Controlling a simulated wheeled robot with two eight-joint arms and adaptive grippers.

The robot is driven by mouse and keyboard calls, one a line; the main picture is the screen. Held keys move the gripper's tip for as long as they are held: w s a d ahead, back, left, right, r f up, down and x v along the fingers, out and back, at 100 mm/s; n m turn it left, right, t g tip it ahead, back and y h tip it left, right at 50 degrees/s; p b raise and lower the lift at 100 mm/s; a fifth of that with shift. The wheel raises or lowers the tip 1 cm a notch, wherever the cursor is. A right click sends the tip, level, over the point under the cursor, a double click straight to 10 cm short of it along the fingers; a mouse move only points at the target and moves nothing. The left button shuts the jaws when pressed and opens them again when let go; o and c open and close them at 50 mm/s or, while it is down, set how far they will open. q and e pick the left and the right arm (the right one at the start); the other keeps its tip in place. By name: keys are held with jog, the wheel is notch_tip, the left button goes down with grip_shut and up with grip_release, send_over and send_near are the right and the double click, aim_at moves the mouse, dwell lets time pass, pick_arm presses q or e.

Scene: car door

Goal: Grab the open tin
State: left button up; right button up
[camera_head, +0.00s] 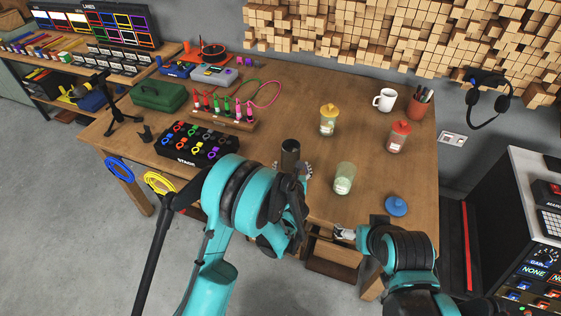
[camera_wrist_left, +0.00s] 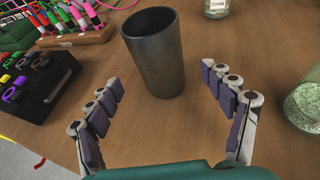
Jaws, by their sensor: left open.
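The open tin, a dark grey cylinder (camera_head: 290,152), stands upright on the wooden table, in front of my left gripper. In the left wrist view the tin (camera_wrist_left: 155,50) is near the top centre, with its open mouth facing up. My left gripper (camera_head: 292,172) is open. In the wrist view its fingers are spread on either side, with the tin ahead between them and apart from both. My right gripper (camera_head: 344,233) is low at the table's front edge, partly hidden by its arm, and its jaw state is unclear.
Right of the tin are an open glass jar (camera_head: 344,178), a yellow-lidded jar (camera_head: 328,120), a red-lidded jar (camera_head: 398,136) and a loose blue lid (camera_head: 396,206). Left are a black box of colored clips (camera_head: 197,143) and a marker rack (camera_head: 226,112). Bare wood surrounds the tin.

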aim_at(291, 162)
pick_arm(q)
jog(key=shift+w+f, duration=0.15)
jog(key=shift+f, duration=0.35)
jog(key=b+x, duration=0.2)
jog(key=x, duration=0.4)
jog(key=shift+w+f+b, duration=0.1)
jog(key=shift+w+b, duration=0.25)
jog(key=shift+w, duration=0.3)
jog(key=c, duration=1.5)
